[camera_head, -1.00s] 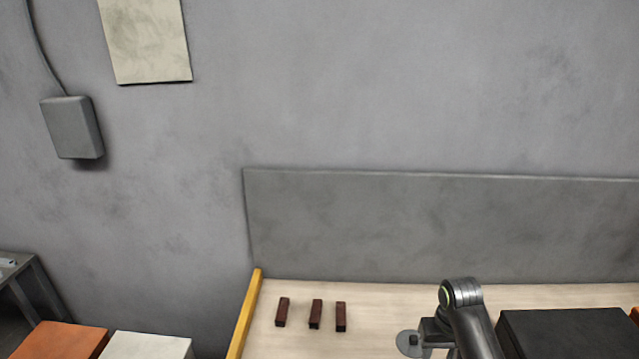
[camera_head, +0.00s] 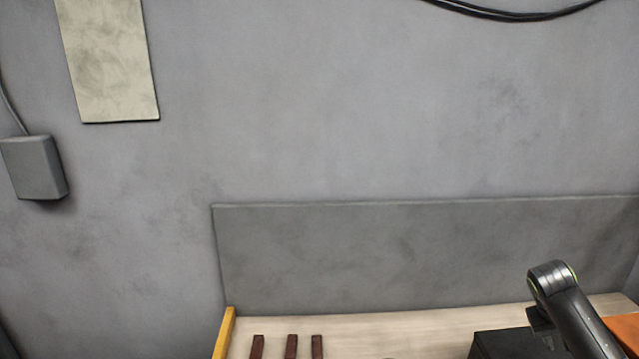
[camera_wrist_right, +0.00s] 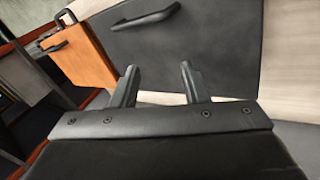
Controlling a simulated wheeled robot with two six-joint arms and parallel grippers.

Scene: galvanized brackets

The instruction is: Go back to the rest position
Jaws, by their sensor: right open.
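My right gripper (camera_wrist_right: 158,84) shows in the right wrist view with its two fingers apart and nothing between them. Beyond its fingertips is a dark box or drawer front (camera_wrist_right: 195,45) with a black handle; I cannot tell how far away it is. In the head view part of my right arm shows at the lower right, above the bench, and its gripper is hidden or out of the picture. My left gripper is in neither view.
Several dark red bars (camera_head: 291,347) lie on the pale bench (camera_head: 430,325) by its yellow edge strip (camera_head: 224,333). A black box (camera_head: 498,345) and an orange one (camera_head: 624,332) are at the right. A grey panel (camera_head: 420,255) stands behind the bench.

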